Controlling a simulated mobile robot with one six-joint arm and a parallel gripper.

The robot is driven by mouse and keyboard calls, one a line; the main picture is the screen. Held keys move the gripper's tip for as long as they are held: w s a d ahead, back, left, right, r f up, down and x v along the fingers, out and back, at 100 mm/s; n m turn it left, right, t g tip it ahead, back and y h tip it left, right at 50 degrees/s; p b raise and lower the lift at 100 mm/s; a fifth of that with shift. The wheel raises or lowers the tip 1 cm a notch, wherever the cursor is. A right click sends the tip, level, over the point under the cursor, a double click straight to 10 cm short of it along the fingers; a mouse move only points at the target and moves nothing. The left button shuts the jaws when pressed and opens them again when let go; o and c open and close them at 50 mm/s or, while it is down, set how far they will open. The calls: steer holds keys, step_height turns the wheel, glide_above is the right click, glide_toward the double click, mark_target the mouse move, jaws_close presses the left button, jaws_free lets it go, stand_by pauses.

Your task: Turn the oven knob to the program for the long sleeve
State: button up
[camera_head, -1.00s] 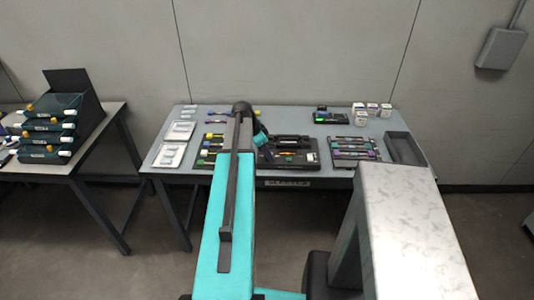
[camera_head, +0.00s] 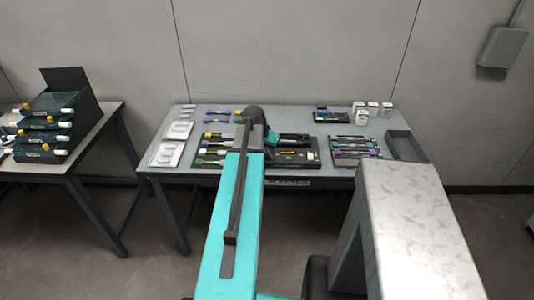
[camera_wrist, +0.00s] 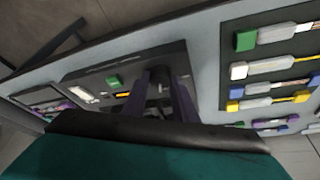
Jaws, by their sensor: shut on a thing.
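The dark device panel (camera_wrist: 95,75) lies on the table, with a green button (camera_wrist: 113,80), a small orange strip (camera_wrist: 122,94) and a white label (camera_wrist: 83,92) in the wrist view. My gripper (camera_wrist: 160,88) is over this panel. Its two dark fingers come together on a dark round knob (camera_wrist: 159,74), mostly hidden between them. The knob's pointer and program marks cannot be read. In the head view the black device (camera_head: 308,166) is partly covered by my arm, and the fingertips are hidden there.
Splice sleeves and holders in several colours (camera_wrist: 265,67) lie in a dark tray beside the panel. White packets (camera_head: 167,154) lie on the table's left. A grey open bin (camera_head: 404,146) and small white boxes (camera_head: 373,108) are at the right. A drawer stack (camera_head: 48,125) stands on the left table.

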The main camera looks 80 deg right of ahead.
steer(key=shift+s+n+t, duration=0.1)
steer(key=shift+n+t, duration=0.4)
steer(key=shift+n, duration=1)
steer(key=o, duration=1)
steer(key=shift+o, duration=0.2)
steer(key=shift+r, duration=0.1)
steer(key=b+v, duration=0.2)
steer(key=v, duration=1.1)
steer(key=shift+a+r+b, duration=0.2)
steer(key=shift+r+b, duration=0.05)
steer(key=shift+b, duration=0.05)
steer(key=shift+s, duration=0.1)
